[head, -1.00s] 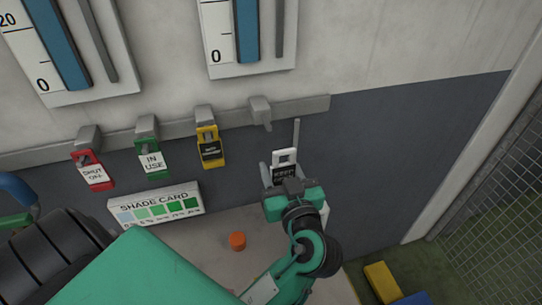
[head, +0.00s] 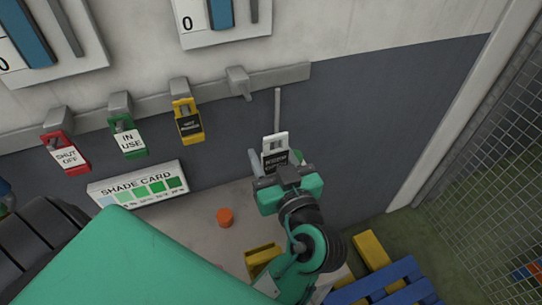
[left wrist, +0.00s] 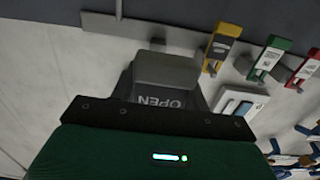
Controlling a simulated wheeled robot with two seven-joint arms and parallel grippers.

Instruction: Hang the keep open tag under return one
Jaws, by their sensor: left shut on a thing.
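The keep open tag (head: 274,159), white at the top with a hole and a black label below, is in my left gripper (head: 283,172). In the left wrist view the tag's black face (left wrist: 160,101) reads "OPEN" upside down. My left gripper is shut on its lower part and holds it roughly upright, clear of the rail. A bare grey peg (head: 238,82) is on the wall rail (head: 208,92), above and left of the tag in the head view. No "return one" lettering is readable. My right gripper is not in view.
Yellow (head: 188,122), green (head: 128,137) and red (head: 65,152) tags hang on pegs to the left. A shade card (head: 140,186) and an orange cap (head: 225,217) are below. A mesh fence (head: 480,150) is at right, with a blue slatted thing (head: 395,283) on the floor.

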